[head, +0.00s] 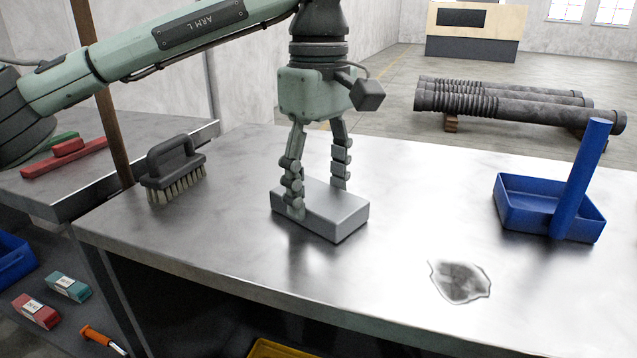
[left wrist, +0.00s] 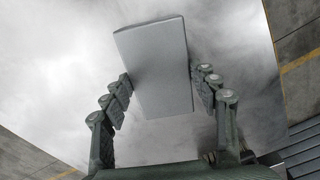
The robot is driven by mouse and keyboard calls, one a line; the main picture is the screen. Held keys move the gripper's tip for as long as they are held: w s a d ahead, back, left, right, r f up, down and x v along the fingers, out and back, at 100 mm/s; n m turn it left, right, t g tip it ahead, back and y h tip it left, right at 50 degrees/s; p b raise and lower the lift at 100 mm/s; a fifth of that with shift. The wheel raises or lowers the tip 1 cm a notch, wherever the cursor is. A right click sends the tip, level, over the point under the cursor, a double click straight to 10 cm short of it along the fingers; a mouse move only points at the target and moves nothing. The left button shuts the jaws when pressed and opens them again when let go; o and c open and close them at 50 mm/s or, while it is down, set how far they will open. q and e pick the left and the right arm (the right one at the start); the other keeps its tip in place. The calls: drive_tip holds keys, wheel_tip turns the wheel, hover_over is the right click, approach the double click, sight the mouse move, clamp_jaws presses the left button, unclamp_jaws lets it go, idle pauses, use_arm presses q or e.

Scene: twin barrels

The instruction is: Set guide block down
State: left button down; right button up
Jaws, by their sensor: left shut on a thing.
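The guide block (head: 325,212) is a plain light grey rectangular block at the middle of the metal table (head: 410,185). Its underside is at or very near the tabletop; I cannot tell whether it touches. My left gripper (head: 318,195) points straight down with a finger on each side of the block, shut on it. In the left wrist view the block (left wrist: 155,70) lies between the fingers of my left gripper (left wrist: 160,92), slightly tilted in the picture. My right gripper is not in view.
A black scrubbing brush (head: 174,170) stands left on the table. The tabletop around the block is clear.

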sight(319, 196)
use_arm(q)
drive_tip(key=shift+r, duration=0.15)
drive_tip(key=shift+c, duration=2.3)
unclamp_jaws()
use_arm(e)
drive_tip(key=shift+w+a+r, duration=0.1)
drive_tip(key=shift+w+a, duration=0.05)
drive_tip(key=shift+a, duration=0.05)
use_arm(q)
wheel_tip(319, 196, up, 12)
drive_tip(key=p, duration=0.1)
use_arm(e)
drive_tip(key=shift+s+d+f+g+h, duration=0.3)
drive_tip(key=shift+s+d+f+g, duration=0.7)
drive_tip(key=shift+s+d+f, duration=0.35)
use_arm(q)
drive_tip(key=shift+s, duration=0.1)
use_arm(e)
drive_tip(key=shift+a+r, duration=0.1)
